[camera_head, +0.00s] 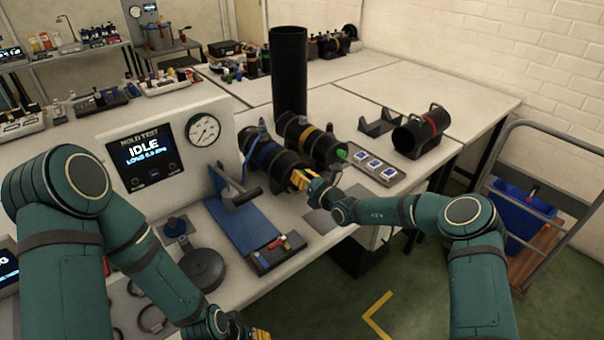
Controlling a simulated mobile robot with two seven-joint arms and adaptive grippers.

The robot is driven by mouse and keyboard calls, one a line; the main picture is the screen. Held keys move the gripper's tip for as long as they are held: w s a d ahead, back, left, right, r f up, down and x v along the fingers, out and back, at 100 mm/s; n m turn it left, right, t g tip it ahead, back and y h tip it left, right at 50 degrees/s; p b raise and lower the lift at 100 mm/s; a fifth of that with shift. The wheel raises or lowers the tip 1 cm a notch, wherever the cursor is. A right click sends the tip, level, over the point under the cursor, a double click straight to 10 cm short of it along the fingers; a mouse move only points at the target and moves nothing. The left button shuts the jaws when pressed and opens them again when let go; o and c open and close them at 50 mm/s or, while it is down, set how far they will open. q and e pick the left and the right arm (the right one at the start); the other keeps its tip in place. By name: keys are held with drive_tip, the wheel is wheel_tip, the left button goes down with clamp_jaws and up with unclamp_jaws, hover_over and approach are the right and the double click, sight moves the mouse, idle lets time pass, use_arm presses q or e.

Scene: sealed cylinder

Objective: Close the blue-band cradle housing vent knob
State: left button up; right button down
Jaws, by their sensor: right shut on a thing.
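The blue-band housing (284,168) is a black cylinder with a blue band, lying on its side in a cradle on the bench. My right gripper (304,179) has its yellow fingers shut at the housing's near right end face, where the vent knob is. The fingers hide the knob, so its angle cannot be told. My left gripper (258,334) is low at the bottom edge, partly cut off, away from the housing; its jaw opening cannot be told.
A yellow-band housing (324,148) with a green knob (341,154) lies just behind. A red-band housing (408,140) lies farther right. A tall black tube (288,75) stands behind. The blue press stand (237,215) and gauge panel (170,150) are left.

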drive_tip(key=shift+w+r, duration=0.1)
drive_tip(key=shift+r, duration=0.15)
drive_tip(key=c, duration=0.7)
unclamp_jaws()
drive_tip(key=shift+c, duration=0.2)
drive_tip(key=shift+f, duration=0.1)
drive_tip(key=v, duration=1.2)
